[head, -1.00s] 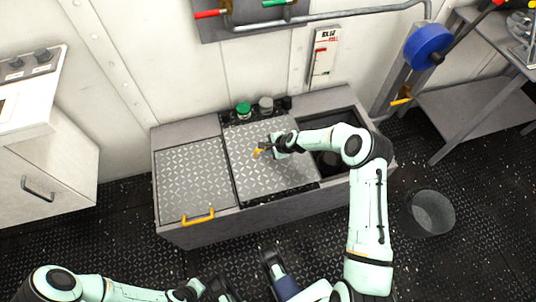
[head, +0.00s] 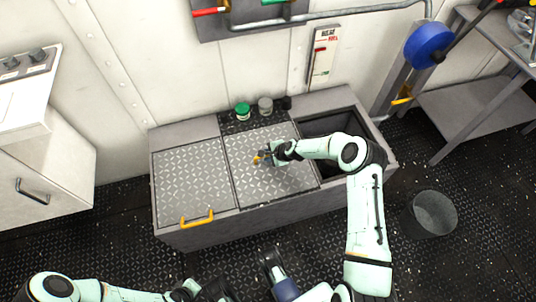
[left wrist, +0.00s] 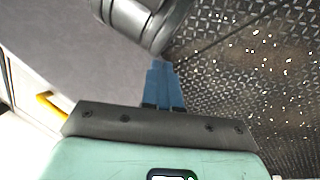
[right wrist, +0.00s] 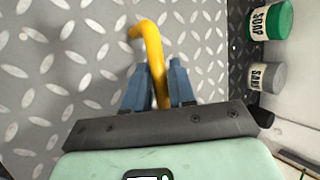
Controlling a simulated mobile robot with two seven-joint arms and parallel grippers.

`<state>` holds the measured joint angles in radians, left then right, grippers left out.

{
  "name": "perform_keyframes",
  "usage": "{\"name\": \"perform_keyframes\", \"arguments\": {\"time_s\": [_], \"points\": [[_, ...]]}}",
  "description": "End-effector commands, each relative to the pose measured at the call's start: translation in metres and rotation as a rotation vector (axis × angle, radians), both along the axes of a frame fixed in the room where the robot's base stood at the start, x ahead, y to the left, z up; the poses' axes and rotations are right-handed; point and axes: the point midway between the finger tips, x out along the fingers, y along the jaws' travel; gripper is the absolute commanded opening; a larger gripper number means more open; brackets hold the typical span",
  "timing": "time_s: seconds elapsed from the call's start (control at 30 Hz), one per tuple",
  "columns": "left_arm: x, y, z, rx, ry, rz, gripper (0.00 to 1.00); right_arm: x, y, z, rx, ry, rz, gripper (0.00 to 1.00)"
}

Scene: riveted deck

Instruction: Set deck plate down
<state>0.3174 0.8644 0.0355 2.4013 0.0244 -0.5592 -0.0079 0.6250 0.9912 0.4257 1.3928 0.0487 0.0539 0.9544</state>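The deck plate (head: 285,183) is a grey diamond-tread panel with a yellow handle (right wrist: 148,38). It lies over the middle bay of the long grey locker, about level with the plate on its left; I cannot tell if it is fully seated. My right gripper (head: 267,155) is over the plate, and its fingers (right wrist: 160,82) are closed around the yellow handle in the right wrist view. My left gripper (head: 218,291) is low in front of the locker, away from the plate. Its fingers (left wrist: 163,85) are together with nothing between them.
A second tread plate (head: 190,175) with a yellow handle (head: 197,217) covers the locker's left bay. The right bay (head: 330,125) is open and dark. A green-lidded soap jar (head: 243,111) and a grey-lidded jar (head: 265,106) stand behind the middle plate. A bin (head: 430,213) stands right.

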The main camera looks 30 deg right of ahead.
Motion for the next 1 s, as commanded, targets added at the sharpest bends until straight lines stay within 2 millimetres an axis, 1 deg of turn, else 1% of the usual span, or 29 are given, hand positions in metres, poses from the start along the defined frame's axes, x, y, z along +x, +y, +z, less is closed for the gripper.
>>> {"name": "perform_keyframes", "arguments": {"time_s": [0.03, 0.07, 0.33, 0.47, 0.57, 0.8, 0.9, 1.0], "points": [[0.000, 0.000, 0.000, 0.000, 0.000, 0.000, 0.00, 0.000, 0.000, 0.001, 0.000, 0.000, 0.000, 0.43], [0.000, 0.000, 0.000, 0.000, 0.000, 0.000, 0.00, 0.000, 0.000, 0.001, 0.000, 0.000, 0.000, 0.46], [-0.001, 0.000, 0.001, -0.001, 0.002, -0.001, 0.00, 0.000, 0.000, 0.001, 0.000, 0.000, 0.000, 0.46], [-0.006, -0.003, 0.006, -0.008, 0.016, -0.006, 0.00, -0.003, -0.002, 0.009, -0.001, -0.001, -0.001, 0.46], [-0.014, -0.007, 0.013, -0.018, 0.035, -0.015, 0.00, -0.012, -0.006, 0.023, -0.001, 0.000, -0.001, 0.46], [-0.039, -0.019, 0.032, -0.049, 0.101, -0.042, 0.00, -0.042, -0.017, 0.066, 0.000, -0.001, -0.002, 0.46], [-0.046, -0.023, 0.037, -0.059, 0.122, -0.051, 0.00, -0.052, -0.022, 0.080, -0.002, -0.001, -0.001, 0.46], [-0.051, -0.025, 0.041, -0.066, 0.136, -0.056, 0.00, -0.060, -0.025, 0.090, -0.001, 0.000, -0.002, 0.46]]}}
